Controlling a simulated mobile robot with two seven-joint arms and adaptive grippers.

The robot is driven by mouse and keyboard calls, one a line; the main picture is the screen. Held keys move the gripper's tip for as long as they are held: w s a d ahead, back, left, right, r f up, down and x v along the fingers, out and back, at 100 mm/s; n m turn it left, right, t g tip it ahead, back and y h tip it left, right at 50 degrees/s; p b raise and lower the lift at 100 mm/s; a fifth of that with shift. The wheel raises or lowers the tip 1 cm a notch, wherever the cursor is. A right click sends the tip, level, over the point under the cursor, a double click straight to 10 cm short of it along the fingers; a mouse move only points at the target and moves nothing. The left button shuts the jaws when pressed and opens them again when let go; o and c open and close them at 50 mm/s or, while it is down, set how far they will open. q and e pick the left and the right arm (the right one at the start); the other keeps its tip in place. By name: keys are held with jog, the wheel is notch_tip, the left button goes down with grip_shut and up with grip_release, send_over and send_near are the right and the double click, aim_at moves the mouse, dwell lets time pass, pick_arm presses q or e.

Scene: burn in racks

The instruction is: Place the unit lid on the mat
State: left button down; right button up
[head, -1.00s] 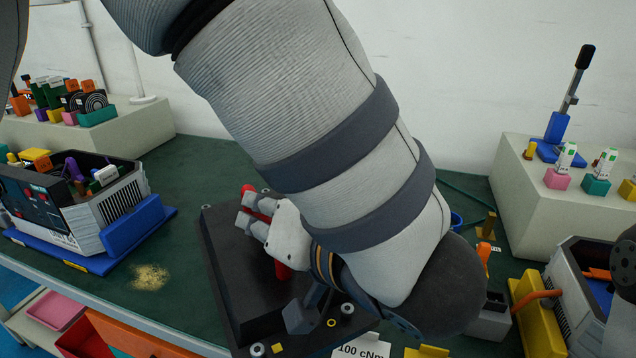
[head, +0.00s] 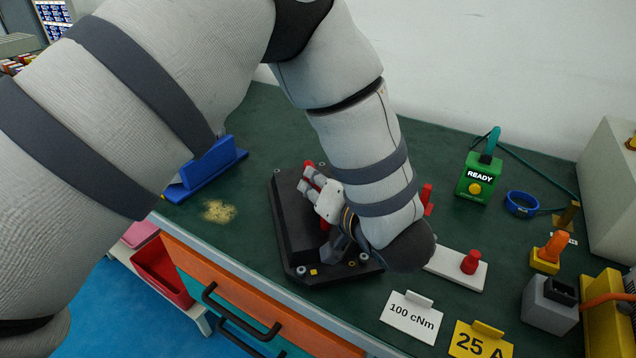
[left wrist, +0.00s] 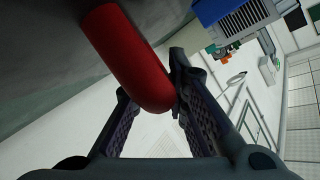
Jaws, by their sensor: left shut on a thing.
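The unit lid (head: 290,235) is a black, flat, box-like cover with small bolts at its corners and a red handle. It lies level at or just above the green mat (head: 258,130); I cannot tell whether it touches. My left gripper (head: 318,200) comes down over it and is shut on the red handle, which is partly hidden. In the left wrist view the red handle (left wrist: 125,55) runs between the two fingers of my left gripper (left wrist: 155,105). My forearm hides the lid's right side. My right gripper is not in view.
A yellowish powder patch (head: 219,211) lies left of the lid. To the right are a white plate with a red knob (head: 471,263), a "100 cNm" card (head: 411,317), a "25 A" card (head: 478,342) and a green READY box (head: 478,180). Drawers (head: 250,300) sit below the front edge.

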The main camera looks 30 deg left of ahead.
pick_arm(q)
jog(key=c, duration=1.6)
grip_release()
jog(key=shift+d+r, duration=0.1)
jog(key=v, duration=1.2)
